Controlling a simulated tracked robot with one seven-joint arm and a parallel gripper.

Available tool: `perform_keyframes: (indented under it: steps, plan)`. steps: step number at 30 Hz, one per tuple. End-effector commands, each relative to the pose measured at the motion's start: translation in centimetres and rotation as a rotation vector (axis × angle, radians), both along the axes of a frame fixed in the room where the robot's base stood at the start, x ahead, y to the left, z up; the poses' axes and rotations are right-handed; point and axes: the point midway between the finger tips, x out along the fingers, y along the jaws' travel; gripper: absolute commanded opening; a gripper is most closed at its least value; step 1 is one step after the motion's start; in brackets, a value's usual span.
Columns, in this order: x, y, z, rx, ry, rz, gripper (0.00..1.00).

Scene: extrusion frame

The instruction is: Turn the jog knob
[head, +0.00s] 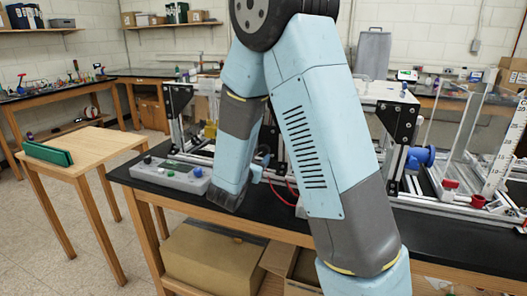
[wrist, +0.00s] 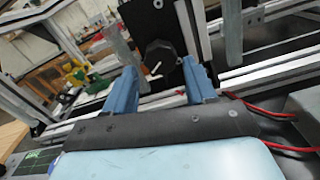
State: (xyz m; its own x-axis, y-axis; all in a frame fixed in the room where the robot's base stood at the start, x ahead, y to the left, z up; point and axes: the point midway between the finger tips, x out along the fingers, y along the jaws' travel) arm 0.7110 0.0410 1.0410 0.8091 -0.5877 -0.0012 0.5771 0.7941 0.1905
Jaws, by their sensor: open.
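The jog knob (wrist: 158,52) is dark and round with a white pointer mark, and sits on a black upright panel (wrist: 150,20) in the wrist view. My gripper (wrist: 160,70) is open, its two blue fingers pointing toward the panel. The knob shows between the fingertips, toward the far side of the gap. I cannot tell whether the fingers reach around it or stop short, and I see no contact. In the head view my arm hides the knob, and only a bit of a blue finger (head: 258,173) shows beside the arm.
A grey control box (head: 168,176) with buttons lies on the black bench (head: 290,212). An aluminium extrusion frame (head: 440,200) stands on the bench, close around my gripper. Red cables (wrist: 265,110) run at the right of the wrist view. A wooden table (head: 95,148) stands left.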

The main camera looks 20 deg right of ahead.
Motion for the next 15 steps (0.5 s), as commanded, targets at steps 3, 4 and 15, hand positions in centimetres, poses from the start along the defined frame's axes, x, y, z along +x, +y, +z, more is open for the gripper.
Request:
perform_keyframes:
  steps: [3,4,15]
  plan:
    - [1.7,-1.3,0.0,0.0,0.0,-0.003,0.56]
    - [2.1,-1.6,0.0,0.0,0.0,-0.002,0.56]
    - [4.9,-3.6,0.0,0.0,-0.001,-0.001,0.56]
